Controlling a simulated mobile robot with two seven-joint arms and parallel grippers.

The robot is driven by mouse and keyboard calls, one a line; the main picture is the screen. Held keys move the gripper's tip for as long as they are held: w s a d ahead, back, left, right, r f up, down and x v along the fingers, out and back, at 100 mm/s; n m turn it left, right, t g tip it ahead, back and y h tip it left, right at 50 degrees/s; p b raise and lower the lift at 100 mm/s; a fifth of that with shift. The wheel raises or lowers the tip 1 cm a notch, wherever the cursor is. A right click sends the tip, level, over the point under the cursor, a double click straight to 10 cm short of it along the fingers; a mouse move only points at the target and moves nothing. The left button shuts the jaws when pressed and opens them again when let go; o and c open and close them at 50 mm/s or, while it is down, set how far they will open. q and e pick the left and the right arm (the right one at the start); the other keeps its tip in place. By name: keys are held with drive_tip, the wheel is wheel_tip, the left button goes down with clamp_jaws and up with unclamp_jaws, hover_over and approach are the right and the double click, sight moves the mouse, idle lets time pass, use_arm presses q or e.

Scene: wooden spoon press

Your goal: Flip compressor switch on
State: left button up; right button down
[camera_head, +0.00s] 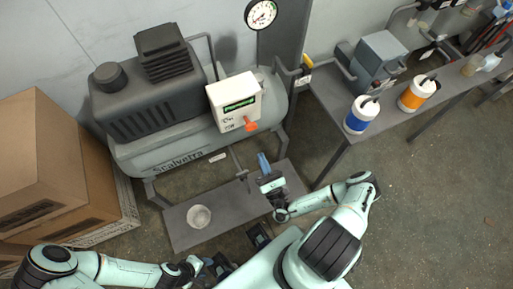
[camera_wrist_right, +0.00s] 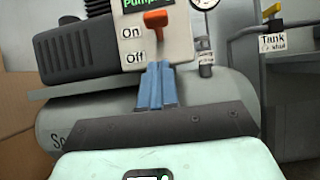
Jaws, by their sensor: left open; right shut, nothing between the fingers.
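The compressor (camera_head: 165,95) is a grey tank with a black motor on top. Its white control box (camera_head: 222,92) has a green display and an orange switch (camera_head: 251,125). My left gripper (camera_head: 214,264) is low at the bottom, open, partly hidden by my body.
Cardboard boxes (camera_head: 55,165) stand at the left. A low grey bench (camera_head: 178,222) holding a small pale bowl (camera_head: 199,216) lies before the compressor. A side table (camera_head: 333,103) with blue (camera_head: 360,115) and orange (camera_head: 417,92) containers stands at the right. A pressure gauge (camera_head: 261,14) is above.

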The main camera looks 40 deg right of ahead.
drive_tip(key=v, duration=0.5)
drive_tip(key=shift+s+d+r+b, duration=0.1)
drive_tip(key=shift+r+b, duration=0.1)
drive_tip(key=shift+b, duration=0.1)
